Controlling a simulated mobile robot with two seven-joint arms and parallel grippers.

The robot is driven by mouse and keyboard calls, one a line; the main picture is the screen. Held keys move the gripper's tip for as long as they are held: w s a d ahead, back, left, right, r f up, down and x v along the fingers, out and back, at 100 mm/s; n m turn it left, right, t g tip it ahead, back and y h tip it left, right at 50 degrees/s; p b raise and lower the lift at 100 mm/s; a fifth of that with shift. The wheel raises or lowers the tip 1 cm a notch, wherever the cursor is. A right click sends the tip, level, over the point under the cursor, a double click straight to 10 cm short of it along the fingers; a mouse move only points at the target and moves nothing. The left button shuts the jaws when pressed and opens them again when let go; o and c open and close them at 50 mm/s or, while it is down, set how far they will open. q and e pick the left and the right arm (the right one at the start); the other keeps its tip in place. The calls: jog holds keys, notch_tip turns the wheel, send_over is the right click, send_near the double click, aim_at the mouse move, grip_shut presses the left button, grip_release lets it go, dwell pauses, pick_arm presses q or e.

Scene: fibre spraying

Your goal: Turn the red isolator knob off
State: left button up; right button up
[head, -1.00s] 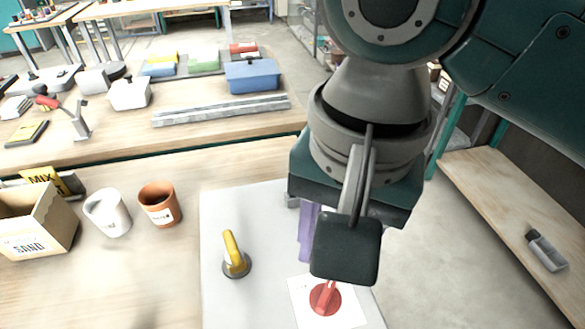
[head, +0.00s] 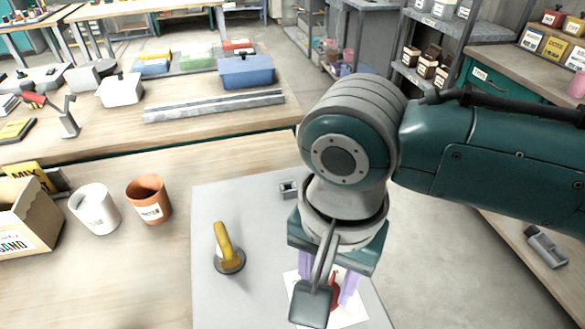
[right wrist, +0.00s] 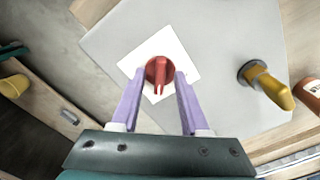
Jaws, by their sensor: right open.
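The red isolator knob (right wrist: 159,72) is a round red dial with a raised bar, set on a white square plate (right wrist: 185,50) on a grey panel (head: 213,299). In the head view the knob (head: 334,292) is partly hidden by my right wrist. My right gripper (right wrist: 158,75) is open, its purple fingers on either side of the knob in the right wrist view. I cannot tell whether they touch it. In the head view my right gripper (head: 326,285) points down over the plate. My left gripper is not in view.
A yellow lever handle (head: 223,243) stands on the panel, left of the knob. A terracotta pot (head: 149,200), a white pot (head: 95,210) and a cardboard sand box (head: 35,217) stand on the bench further left. The panel between handle and plate is clear.

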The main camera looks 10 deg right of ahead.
grip_shut()
dwell(0.5)
